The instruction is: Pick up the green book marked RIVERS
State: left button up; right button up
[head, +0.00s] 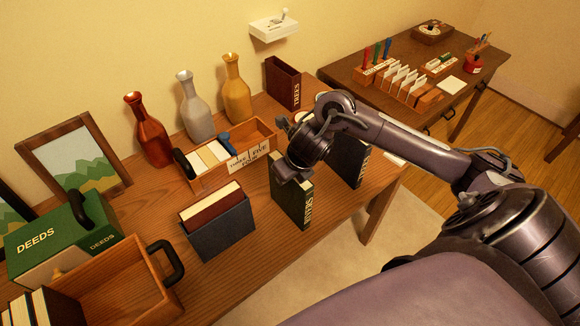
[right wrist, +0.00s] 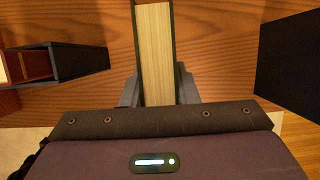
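The green book marked RIVERS (head: 291,199) stands upright on the desk, its lettered spine facing the front. My right gripper (head: 293,172) is over its top from above. In the right wrist view, the book's pale page block (right wrist: 156,55) runs between the two fingers of my right gripper (right wrist: 158,90). The fingers lie close along both covers with no clear gap, so the gripper looks shut on the book. The book appears to rest on the desk. My left gripper is not in view.
A blue-grey holder (head: 222,233) with a red book stands left. Behind are a labelled wooden box (head: 235,178) and several vases. Bare desk (head: 262,225) lies between the holder and RIVERS.

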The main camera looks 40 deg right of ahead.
grip_shut()
jog(key=shift+r, duration=0.1)
